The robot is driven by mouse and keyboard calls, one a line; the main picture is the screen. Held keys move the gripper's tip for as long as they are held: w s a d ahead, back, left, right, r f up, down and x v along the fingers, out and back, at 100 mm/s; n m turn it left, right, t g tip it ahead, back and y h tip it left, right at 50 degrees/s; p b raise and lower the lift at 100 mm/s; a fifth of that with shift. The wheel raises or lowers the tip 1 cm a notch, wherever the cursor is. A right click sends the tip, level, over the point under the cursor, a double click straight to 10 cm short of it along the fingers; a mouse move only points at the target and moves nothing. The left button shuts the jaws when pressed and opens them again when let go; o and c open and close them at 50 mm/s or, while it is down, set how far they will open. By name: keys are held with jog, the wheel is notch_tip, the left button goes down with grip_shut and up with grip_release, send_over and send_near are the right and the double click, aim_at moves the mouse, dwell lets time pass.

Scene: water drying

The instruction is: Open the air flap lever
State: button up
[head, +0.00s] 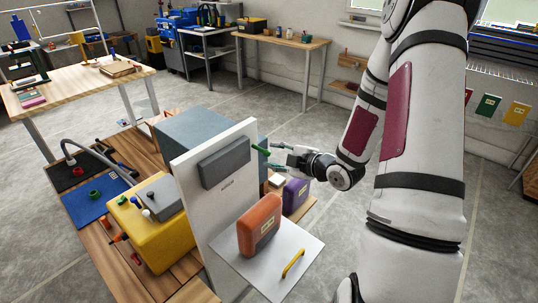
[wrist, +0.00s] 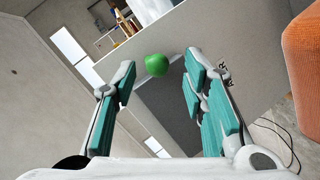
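The air flap lever shows as a green knob (head: 261,150) at the right side of a grey box (head: 225,162) on an upright white panel (head: 188,178). In the wrist view the round green knob (wrist: 156,65) appears between and beyond my two teal-padded fingers. My gripper (head: 275,156) is to the right of the knob, with its fingers pointing at it. In the wrist view my gripper (wrist: 158,88) is open, with a wide empty gap. I cannot tell the exact distance to the knob. The lever's shaft is hidden behind the knob in the wrist view.
An orange case (head: 259,225) and a yellow handle (head: 293,263) are on a white shelf (head: 270,275) below my gripper. A purple case (head: 296,193) stands behind them. A yellow container (head: 152,235) is left of the panel. Open floor lies behind my gripper.

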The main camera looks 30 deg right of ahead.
jog(key=v, duration=0.8)
dwell(0.4)
notch_tip(320, 180, up, 11)
jog(key=s+a+m+g+h+p, duration=0.1)
jog(key=s+m+g+h+p, duration=0.1)
jog(key=m+g+h, duration=0.35)
jog(key=s+a+r+m+g, duration=0.1)
jog(key=s+a+r+m, duration=0.1)
jog(key=s+a, duration=0.4)
jog(key=s+a+r+m+g+y+p, duration=0.1)
jog(key=s+a+r+m, duration=0.2)
jog(key=s+a, duration=0.3)
jog(key=s+a+r+m+g+y, duration=0.1)
jog(key=s+a+r+m+g, duration=0.1)
jog(key=s+a, duration=0.4)
jog(key=s+r+m, duration=0.1)
jog(key=s+r, duration=0.1)
jog(key=s, duration=0.1)
jog(key=shift+s+r, duration=0.25)
jog(key=shift+r, duration=0.1)
jog(key=shift+m+y, duration=0.25)
